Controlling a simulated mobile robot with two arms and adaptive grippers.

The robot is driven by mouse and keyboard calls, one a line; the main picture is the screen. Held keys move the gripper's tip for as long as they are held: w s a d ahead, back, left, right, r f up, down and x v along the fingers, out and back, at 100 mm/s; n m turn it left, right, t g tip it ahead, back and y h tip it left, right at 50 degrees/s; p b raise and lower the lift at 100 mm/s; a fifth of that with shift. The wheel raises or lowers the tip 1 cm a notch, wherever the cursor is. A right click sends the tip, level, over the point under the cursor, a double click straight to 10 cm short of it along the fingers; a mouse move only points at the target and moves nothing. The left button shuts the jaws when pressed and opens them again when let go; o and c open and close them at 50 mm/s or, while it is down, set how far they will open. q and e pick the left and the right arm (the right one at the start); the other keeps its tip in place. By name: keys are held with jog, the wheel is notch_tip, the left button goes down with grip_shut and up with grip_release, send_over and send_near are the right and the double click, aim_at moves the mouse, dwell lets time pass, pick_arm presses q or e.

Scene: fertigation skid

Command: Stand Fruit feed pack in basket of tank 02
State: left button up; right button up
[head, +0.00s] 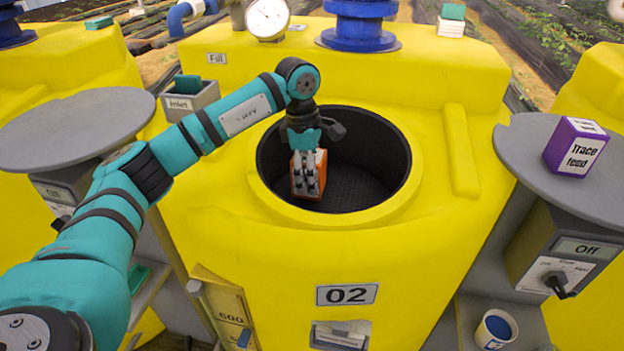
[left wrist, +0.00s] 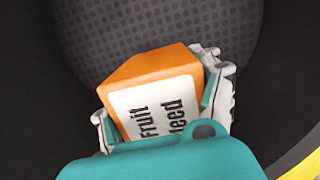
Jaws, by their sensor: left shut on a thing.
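The Fruit feed pack (head: 318,178) is an orange box with a white label, and its label reads "Fruit feed" in the left wrist view (left wrist: 150,75). My left gripper (head: 307,182) is shut on the pack, with a finger on each side of it in the left wrist view (left wrist: 165,105). It holds the pack inside the round opening of the yellow tank 02 (head: 420,235). The dark basket (head: 375,160) fills that opening, and its perforated floor (left wrist: 150,35) shows beyond the pack. I cannot tell whether the pack touches the floor. My right gripper is not in view.
The opening has a raised yellow rim (head: 400,207). A gauge (head: 267,17) and blue pipe flange (head: 360,30) stand behind it. A purple Trace feed pack (head: 576,147) sits on the right grey round table (head: 545,165). Another grey table (head: 70,135) is at left.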

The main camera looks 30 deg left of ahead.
aim_at(304, 155)
pick_arm(q)
notch_tip(304, 155, down, 2)
jog(key=shift+f+p, duration=0.1)
jog(key=shift+p, duration=0.3)
jog(key=shift+f, duration=0.2)
jog(key=o, duration=1.6)
jog(key=shift+r+b, duration=0.25)
jog(key=shift+b, duration=0.05)
jog(key=r+b, duration=0.1)
jog(key=r, duration=0.2)
jog(key=r+b, duration=0.1)
jog(key=r, duration=0.3)
jog(key=a+r+b, duration=0.1)
jog(key=r, duration=0.2)
jog(key=shift+s+a+r+b, duration=0.1)
jog(key=shift+s+r+b, duration=0.1)
jog(key=shift+b, duration=0.1)
jog(key=shift+a+r, duration=0.1)
jog(key=shift+r, duration=0.4)
